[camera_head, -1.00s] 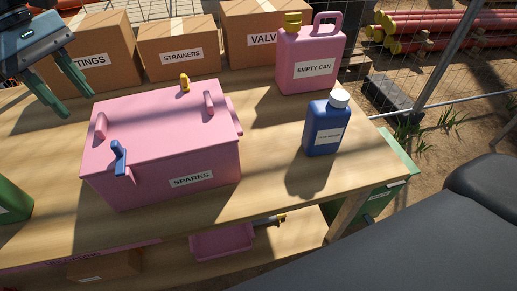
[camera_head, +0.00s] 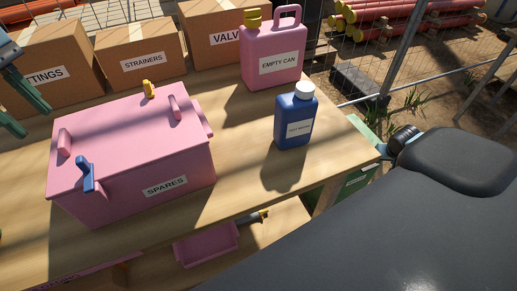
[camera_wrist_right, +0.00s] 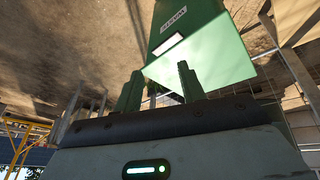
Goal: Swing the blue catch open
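The blue catch (camera_head: 85,174) is on the left part of the near side of the pink SPARES box (camera_head: 125,150), reaching from the lid's edge down over the front. A yellow catch (camera_head: 149,89) is at the box's far edge. The lid is down. My left gripper (camera_head: 24,108) is at the left edge of the head view, above and left of the box, its green fingers apart and empty. My right gripper (camera_wrist_right: 159,88) shows two separated green fingers in the wrist view with nothing between them; it is away from the box.
A blue bottle (camera_head: 295,117) and a pink EMPTY CAN (camera_head: 273,55) stand right of the box. Cardboard boxes (camera_head: 141,52) line the back. A pink tray (camera_head: 207,244) is on the lower shelf. A green bin (camera_wrist_right: 195,45) is close beyond my right gripper. Bare tabletop lies in front of the bottle.

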